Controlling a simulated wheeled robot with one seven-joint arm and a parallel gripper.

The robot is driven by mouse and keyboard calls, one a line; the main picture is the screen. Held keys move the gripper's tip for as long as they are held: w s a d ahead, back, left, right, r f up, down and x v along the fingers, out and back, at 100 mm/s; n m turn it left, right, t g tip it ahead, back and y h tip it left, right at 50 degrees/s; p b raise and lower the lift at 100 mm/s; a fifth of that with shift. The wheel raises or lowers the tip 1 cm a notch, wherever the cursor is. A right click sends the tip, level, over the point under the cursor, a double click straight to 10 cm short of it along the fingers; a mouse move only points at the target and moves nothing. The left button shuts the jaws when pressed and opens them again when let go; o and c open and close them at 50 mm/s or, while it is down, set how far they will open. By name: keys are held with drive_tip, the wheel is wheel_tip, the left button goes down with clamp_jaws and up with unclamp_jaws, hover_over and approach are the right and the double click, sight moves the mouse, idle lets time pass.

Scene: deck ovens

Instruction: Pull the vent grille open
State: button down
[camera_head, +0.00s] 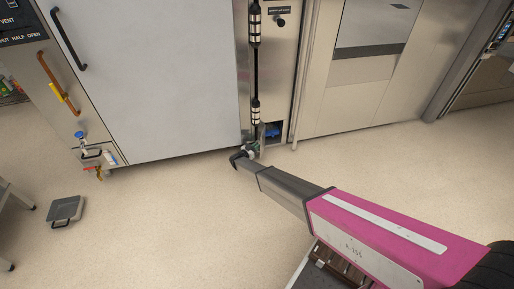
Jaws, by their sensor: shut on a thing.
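My gripper (250,149) is at the foot of the narrow steel panel between the two ovens, low near the floor. It is shut on what looks like the vent grille's edge, though the grille itself is too small and too covered by the gripper to make out clearly. Just right of the gripper is a small dark opening (272,130) in the panel, with something blue inside. My arm reaches in from the lower right. How far the grille stands from the panel cannot be told.
A large pale oven door (155,70) with a dark handle is on the left. A steel oven front (360,70) is on the right. A blue-knobbed valve (80,135) sits low left.

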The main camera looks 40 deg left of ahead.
drive_tip(key=c, duration=1.3)
unclamp_jaws()
drive_tip(key=shift+s, duration=0.1)
drive_tip(key=s, duration=0.3)
drive_tip(key=s+a, duration=0.1)
drive_tip(key=s, duration=0.6)
drive_tip(key=shift+s+a, duration=0.25)
drive_tip(key=shift+a, duration=0.05)
